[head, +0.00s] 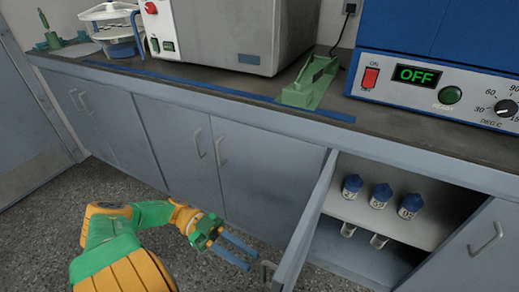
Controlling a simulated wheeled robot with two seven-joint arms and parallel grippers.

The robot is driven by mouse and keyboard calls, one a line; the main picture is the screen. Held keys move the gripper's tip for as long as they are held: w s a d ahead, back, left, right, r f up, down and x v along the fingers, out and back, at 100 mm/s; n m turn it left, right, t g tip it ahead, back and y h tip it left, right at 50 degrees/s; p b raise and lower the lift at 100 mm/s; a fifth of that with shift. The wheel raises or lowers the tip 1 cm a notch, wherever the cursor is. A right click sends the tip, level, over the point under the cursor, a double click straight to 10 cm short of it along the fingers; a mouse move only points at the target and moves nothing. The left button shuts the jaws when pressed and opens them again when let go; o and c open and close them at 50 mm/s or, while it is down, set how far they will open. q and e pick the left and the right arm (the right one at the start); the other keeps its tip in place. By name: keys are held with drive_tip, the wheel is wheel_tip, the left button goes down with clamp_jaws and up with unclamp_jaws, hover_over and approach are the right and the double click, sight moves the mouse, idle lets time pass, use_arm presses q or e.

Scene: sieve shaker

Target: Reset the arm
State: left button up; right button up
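My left arm comes in from the bottom left, orange and green. Its gripper (248,257) points right, with two blue fingers apart and nothing seen between them. The fingertips are just left of the handle (267,270) on the open cabinet door (302,232); I cannot tell whether they touch it. My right gripper is not in view.
The open cabinet holds several blue-capped bottles (381,196) on its shelf (345,210) and small pale containers (348,229) below. On the counter stand a grey machine (215,35), a green holder (312,82) and a blue oven (440,85) reading OFF. The floor left of the door is clear.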

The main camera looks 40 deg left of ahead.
use_arm(q)
drive_tip(key=shift+v, duration=0.95)
